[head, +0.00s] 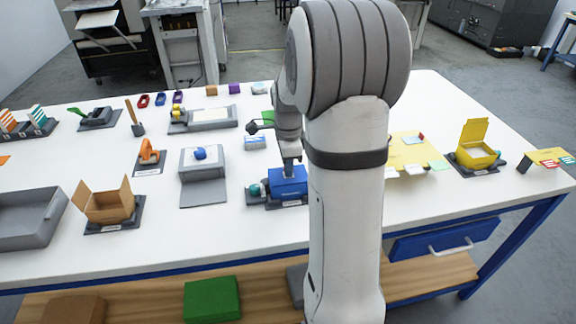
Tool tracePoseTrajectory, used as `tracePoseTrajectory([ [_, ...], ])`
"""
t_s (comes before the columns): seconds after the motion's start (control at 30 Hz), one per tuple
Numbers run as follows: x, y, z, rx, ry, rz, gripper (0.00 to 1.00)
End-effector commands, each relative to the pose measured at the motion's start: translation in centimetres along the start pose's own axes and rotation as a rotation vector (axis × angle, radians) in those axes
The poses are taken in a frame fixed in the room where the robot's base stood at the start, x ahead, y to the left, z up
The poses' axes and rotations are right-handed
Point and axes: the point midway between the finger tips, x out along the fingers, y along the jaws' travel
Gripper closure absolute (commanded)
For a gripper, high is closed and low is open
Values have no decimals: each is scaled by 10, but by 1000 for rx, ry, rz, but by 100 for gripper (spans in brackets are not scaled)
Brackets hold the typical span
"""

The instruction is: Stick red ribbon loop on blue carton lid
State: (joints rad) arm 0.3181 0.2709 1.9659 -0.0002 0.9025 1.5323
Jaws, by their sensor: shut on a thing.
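The blue carton (289,190) sits on a dark stand near the table's front edge, just left of my arm's column. My gripper (291,172) points down at the carton's top and is shut at its lid; the fingertips are small and what lies between them is hard to make out. A red ribbon loop (143,101) lies at the back left of the table, in a row with a blue loop (160,100) and a purple loop (178,97), well away from my gripper. My column hides the carton's right surroundings.
An open brown carton (108,209) and a grey tray (30,218) stand at front left. A grey device with a blue knob (202,172) stands left of the blue carton. An open yellow carton (476,155) is at right. The front right tabletop is clear.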

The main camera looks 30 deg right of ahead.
Motion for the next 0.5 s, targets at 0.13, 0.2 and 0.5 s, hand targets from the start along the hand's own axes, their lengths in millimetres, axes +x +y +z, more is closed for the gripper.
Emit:
tracePoseTrajectory([
  [0.13, 3, 2, 0, 0, 0, 8, 100],
  [0.2, 2, 2, 0, 0, 0, 8, 100],
  [0.5, -1, 2, 0, -1, 0, 8, 93],
])
